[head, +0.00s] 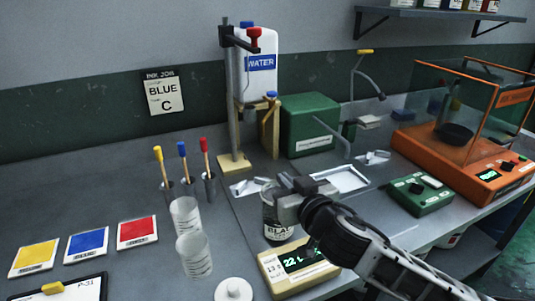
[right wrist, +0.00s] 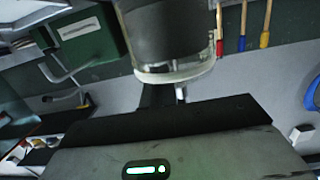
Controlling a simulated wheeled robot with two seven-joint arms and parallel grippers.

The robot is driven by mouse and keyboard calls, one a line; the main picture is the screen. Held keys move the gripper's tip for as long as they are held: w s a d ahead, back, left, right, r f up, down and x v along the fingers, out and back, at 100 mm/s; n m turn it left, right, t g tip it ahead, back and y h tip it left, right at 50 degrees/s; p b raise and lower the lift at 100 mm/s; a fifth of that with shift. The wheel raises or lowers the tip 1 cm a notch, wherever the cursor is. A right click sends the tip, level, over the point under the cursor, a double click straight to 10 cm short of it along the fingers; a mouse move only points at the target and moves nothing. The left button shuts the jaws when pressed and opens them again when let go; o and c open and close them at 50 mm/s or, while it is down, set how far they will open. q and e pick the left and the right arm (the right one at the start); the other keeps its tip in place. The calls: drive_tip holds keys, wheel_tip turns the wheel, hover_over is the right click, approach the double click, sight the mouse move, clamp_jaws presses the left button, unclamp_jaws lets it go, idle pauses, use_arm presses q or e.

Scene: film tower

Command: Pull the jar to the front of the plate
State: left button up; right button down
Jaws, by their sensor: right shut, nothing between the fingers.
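The jar (head: 278,228) is clear glass with dark contents and a label that partly reads "BLA". It stands upright at the back of a beige device (head: 300,268) with a lit display. The plate under it is mostly hidden by the jar and my arm. My right gripper (head: 290,195) is shut at the jar's upper part, covering its top right, with nothing held. In the right wrist view the jar (right wrist: 172,45) fills the top middle, just beyond the dark gripper fingers (right wrist: 162,95). Whether they touch it is unclear. My left gripper is out of view.
Two clear beakers (head: 193,255) stand left of the jar, and a white round lid (head: 233,289) lies in front. A clamp stand (head: 235,100) and green box (head: 311,125) are behind. A green device (head: 420,193) and orange balance (head: 470,165) stand right.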

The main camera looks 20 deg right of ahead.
drive_tip(key=shift+r+p, duration=0.25)
drive_tip(key=shift+p, duration=0.2)
